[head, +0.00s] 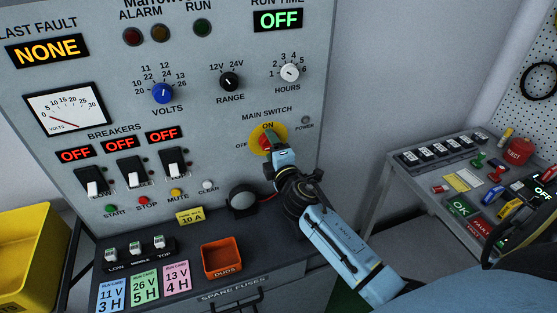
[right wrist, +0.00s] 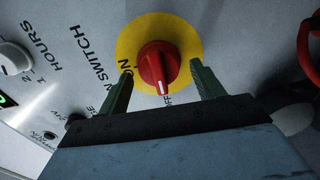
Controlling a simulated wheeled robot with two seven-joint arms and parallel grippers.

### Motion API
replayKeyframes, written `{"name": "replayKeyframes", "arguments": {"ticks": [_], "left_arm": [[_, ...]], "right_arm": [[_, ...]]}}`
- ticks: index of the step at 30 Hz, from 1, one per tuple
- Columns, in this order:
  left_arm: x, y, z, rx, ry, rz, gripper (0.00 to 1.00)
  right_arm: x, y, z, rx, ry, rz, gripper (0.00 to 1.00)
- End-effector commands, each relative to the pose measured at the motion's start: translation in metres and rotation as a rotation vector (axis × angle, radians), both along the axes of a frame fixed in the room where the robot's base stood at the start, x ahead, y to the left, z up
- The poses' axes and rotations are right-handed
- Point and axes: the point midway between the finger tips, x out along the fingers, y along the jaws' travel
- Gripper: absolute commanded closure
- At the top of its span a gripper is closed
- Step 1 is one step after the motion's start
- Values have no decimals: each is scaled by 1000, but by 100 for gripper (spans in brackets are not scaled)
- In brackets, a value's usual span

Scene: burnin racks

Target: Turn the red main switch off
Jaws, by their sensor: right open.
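The main switch is a red knob (right wrist: 157,67) on a round yellow plate (head: 256,143) on the grey panel. In the right wrist view, the knob's white mark points down toward the OFF lettering, away from ON at its left. My right gripper (right wrist: 161,72) is open, with one green finger on either side of the knob and gaps to it. In the head view my right gripper (head: 271,138) covers most of the knob. The POWER lamp (head: 305,120) right of the switch looks unlit. My left gripper is not in view.
The HOURS knob (head: 289,72) is above the switch. A side table (head: 390,172) with tools stands at the right, and a yellow bin (head: 28,245) at the left.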

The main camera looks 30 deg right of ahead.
Motion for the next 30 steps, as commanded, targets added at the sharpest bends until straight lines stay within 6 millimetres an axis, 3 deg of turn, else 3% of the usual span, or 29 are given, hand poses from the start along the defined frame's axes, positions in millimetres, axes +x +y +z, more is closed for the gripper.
{"name": "replayKeyframes", "arguments": {"ticks": [18,24,30], "left_arm": [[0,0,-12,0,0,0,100],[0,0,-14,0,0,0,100],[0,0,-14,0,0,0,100]], "right_arm": [[-110,26,-2,2,3,0,33],[-124,30,-1,-1,1,0,33],[-126,30,0,-1,1,0,33]]}}
